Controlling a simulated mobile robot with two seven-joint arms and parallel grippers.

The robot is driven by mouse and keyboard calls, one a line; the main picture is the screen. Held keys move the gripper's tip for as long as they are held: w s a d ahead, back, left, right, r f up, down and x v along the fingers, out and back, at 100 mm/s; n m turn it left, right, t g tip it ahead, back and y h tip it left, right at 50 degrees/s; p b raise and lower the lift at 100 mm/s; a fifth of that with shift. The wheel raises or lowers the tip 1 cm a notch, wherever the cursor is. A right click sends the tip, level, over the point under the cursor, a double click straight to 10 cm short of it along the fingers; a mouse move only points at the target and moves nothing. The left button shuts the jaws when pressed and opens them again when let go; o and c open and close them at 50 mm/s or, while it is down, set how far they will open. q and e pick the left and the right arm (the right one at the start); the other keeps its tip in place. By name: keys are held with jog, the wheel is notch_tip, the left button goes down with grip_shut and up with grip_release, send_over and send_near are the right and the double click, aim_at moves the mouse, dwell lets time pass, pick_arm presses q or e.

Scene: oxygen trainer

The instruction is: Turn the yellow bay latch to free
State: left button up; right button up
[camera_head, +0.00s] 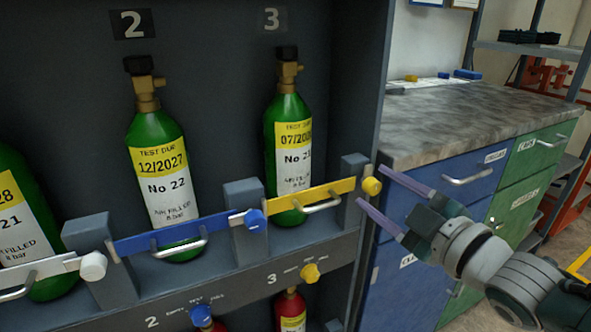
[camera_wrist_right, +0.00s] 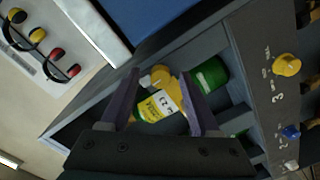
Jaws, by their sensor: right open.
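The yellow bay latch has a yellow bar (camera_head: 320,198) lying across the front of the bay 3 green cylinder (camera_head: 290,140), with a grey handle on it. Its round yellow knob (camera_head: 371,187) is at the bar's right end, on the right post. My right gripper (camera_head: 371,185) is open, its two purple fingers pointing left, with the tips on either side of the knob in the picture. The right wrist view shows the knob (camera_wrist_right: 162,78) between the fingers; contact cannot be told. My left gripper is not in view.
A blue latch bar (camera_head: 180,233) crosses bay 2, and a white knob (camera_head: 93,266) is further left. A lower yellow knob (camera_head: 310,273) sits below bay 3. A grey worktop (camera_head: 450,118) over blue and green drawers stands close on the right.

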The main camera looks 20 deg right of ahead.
jog(key=shift+s, duration=0.1)
jog(key=shift+s, duration=0.35)
jog(key=s+p, duration=0.2)
jog(key=s, duration=0.7)
jog(key=shift+d+r, duration=0.25)
jog(key=shift+d, duration=0.15)
